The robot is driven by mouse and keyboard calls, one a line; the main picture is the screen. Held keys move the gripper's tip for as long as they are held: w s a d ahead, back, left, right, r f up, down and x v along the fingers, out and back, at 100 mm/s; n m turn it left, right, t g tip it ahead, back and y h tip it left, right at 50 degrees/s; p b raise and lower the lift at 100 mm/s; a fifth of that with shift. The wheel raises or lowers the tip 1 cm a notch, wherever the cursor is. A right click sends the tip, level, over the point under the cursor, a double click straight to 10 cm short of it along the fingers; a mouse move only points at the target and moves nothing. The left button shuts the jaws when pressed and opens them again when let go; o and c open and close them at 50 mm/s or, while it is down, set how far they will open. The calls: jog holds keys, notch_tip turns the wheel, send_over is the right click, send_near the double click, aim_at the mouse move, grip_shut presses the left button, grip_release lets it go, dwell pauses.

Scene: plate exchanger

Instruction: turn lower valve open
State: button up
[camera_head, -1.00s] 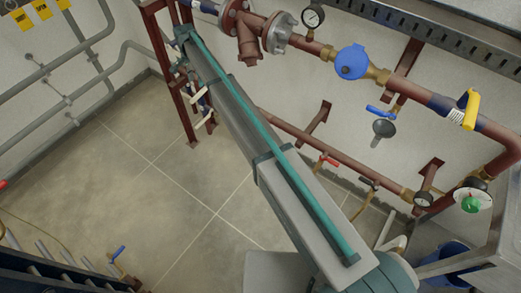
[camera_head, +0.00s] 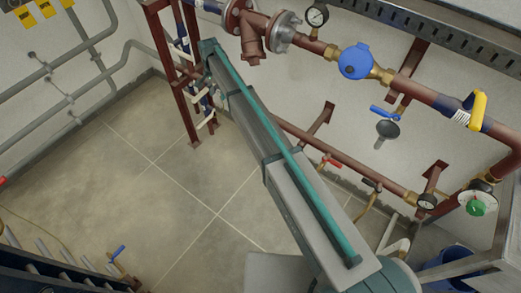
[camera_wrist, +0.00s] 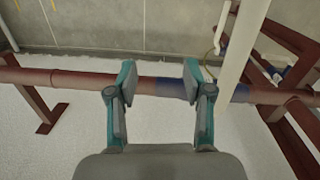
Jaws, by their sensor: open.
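In the head view, a lower brown-red pipe (camera_head: 345,155) runs along the wall and carries a small red-handled valve (camera_head: 329,162). A yellow-handled valve (camera_head: 475,108) sits on the upper pipe (camera_head: 413,92). Which handle is the task's lower valve is not certain. My gripper (camera_wrist: 158,77) is open and empty in the wrist view. A pipe with a blue section (camera_wrist: 172,88) crosses behind its spread fingers, with no clear contact. No valve handle is clearly visible between the fingers. In the head view, my arm largely hides the gripper.
A red-brown frame (camera_head: 176,72) stands close to the arm's far end. A blue water meter (camera_head: 356,62) and a gauge (camera_head: 317,15) are on the upper pipe.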

jog(key=s+d+f+n+g, duration=0.1)
jog(key=s+d+f+n, duration=0.2)
jog(key=s+d+f, duration=1.3)
jog(key=d+f, duration=0.1)
jog(key=d, duration=0.3)
jog(key=shift+f+h, duration=0.3)
jog(key=shift+f, duration=0.05)
jog(key=shift+d, duration=0.1)
jog(key=shift+c, duration=0.3)
